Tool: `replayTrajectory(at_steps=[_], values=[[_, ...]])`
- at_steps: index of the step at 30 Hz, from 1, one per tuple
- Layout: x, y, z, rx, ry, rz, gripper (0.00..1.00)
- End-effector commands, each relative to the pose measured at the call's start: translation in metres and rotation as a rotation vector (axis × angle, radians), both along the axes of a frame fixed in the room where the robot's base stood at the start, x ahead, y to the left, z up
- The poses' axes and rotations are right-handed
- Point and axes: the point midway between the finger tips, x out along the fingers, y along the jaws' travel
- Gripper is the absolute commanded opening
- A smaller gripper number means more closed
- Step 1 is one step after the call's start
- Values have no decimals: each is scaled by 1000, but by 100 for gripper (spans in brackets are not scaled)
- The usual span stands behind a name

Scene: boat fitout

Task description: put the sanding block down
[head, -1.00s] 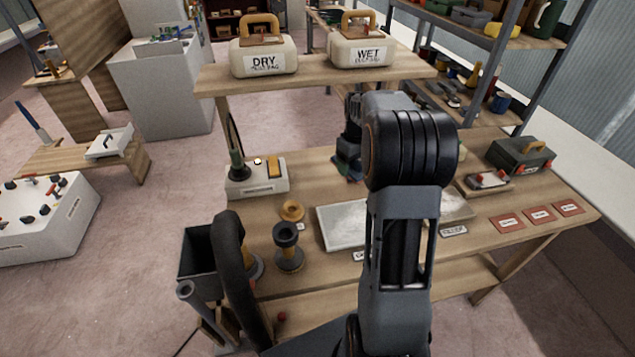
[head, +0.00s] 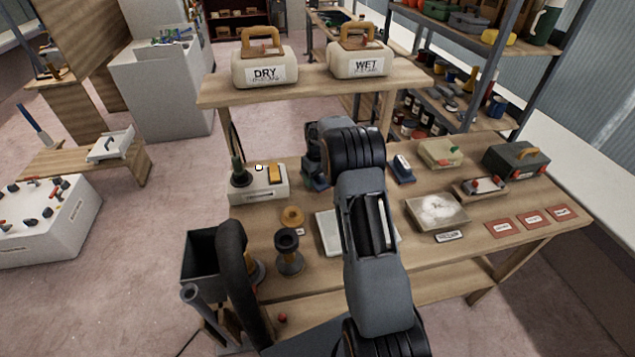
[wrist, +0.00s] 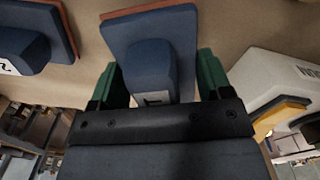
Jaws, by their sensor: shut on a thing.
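The sanding block (wrist: 155,50) is blue with a raised grip and a thin reddish-brown pad edge. My gripper (wrist: 160,84) is shut on it, with a green finger on each side of the grip. In the head view my gripper (head: 313,170) is partly hidden behind my arm, low over the back of the workbench, right of the white box. I cannot tell whether the block touches the bench top. A second blue block (head: 402,168) stands apart on the bench to the right; a similar one shows in the wrist view (wrist: 22,50).
The white box (head: 258,195) with a yellow piece is close on the left. A shelf with DRY (head: 265,68) and WET (head: 358,62) cases spans above the back. A pale board (head: 327,232) lies in front, partly behind my arm. A dusty board (head: 437,212) lies right.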

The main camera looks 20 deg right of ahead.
Motion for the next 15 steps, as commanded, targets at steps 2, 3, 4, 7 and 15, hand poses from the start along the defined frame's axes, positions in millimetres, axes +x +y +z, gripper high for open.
replayTrajectory(at_steps=[2, 3, 4, 7, 15], values=[[-1, 0, -11, 0, 3, 0, 46], [-1, 0, -17, 1, 4, 0, 46], [-1, 0, -20, 1, 4, 0, 46], [-1, 0, -27, 0, 1, 0, 46], [-1, 0, -28, 0, 0, 0, 46]])
